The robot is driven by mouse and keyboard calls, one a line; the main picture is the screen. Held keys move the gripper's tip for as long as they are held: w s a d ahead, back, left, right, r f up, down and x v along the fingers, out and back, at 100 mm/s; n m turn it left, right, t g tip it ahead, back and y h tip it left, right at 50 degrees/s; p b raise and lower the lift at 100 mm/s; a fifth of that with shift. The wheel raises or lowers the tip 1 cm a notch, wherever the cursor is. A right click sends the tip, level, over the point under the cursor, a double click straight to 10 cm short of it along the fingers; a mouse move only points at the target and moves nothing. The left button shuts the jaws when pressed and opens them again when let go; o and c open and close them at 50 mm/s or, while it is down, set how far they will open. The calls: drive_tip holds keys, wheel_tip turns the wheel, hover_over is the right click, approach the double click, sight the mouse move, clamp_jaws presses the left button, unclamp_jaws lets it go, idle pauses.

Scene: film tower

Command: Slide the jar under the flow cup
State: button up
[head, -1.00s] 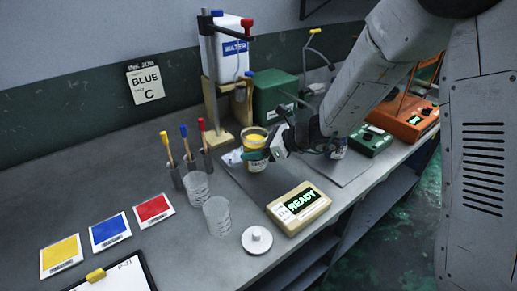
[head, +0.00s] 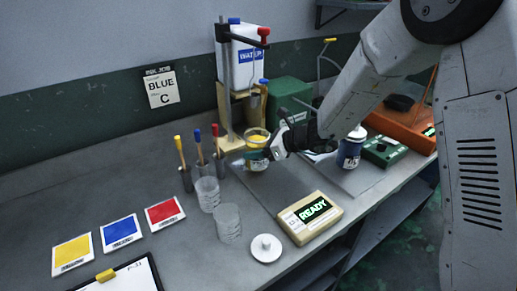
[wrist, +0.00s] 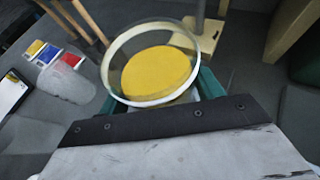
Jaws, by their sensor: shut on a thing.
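The jar (head: 256,137) is clear glass with yellow contents, a pale label and an open top. My gripper (head: 258,154) is shut around its side, and the jar looks about upright. In the wrist view the jar (wrist: 157,72) fills the upper middle, with teal finger parts on both sides. It is just in front of the wooden stand (head: 230,143) with a grey post and red knob. I cannot tell whether the jar's base touches the surface.
A READY box (head: 308,217) and a white lidded disc (head: 265,248) lie in front. Clear cups (head: 228,223) and brush holders (head: 186,178) stand to the left. A white WATER tank (head: 249,57) is behind.

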drive_tip(key=shift+w+f, duration=0.1)
drive_tip(key=shift+f, duration=0.1)
idle(0.5)
drive_tip(key=o, duration=1.3)
drive_tip(key=shift+a, duration=0.1)
drive_tip(key=shift+o, duration=0.2)
